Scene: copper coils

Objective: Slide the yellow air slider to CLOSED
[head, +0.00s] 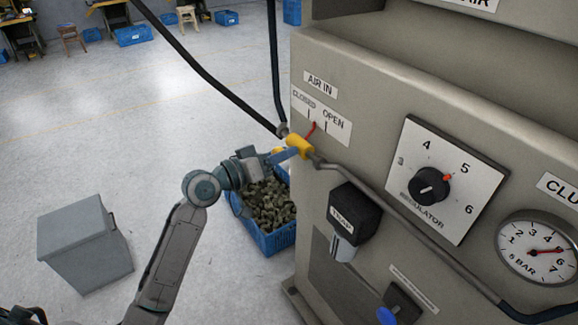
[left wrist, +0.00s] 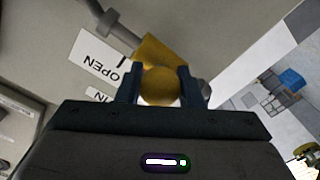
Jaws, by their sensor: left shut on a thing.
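The yellow air slider (head: 299,146) sits on a thin grey pipe on the machine's front, below the white AIR IN label plate (head: 321,110) marked CLOSED on the left and OPEN on the right. Its red pointer (head: 311,129) stands between the two tick marks. My left gripper (head: 285,155) reaches the slider from the left. In the left wrist view, the two fingers of my left gripper (left wrist: 159,85) stand on either side of the slider's round yellow knob (left wrist: 160,87), shut on it. My right gripper is out of view.
The grey pipe (head: 375,198) runs past a black TRAP unit (head: 354,212), regulator dial (head: 432,187) and pressure gauge (head: 537,248). A grey bin (head: 76,240) stands left. Open floor lies behind.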

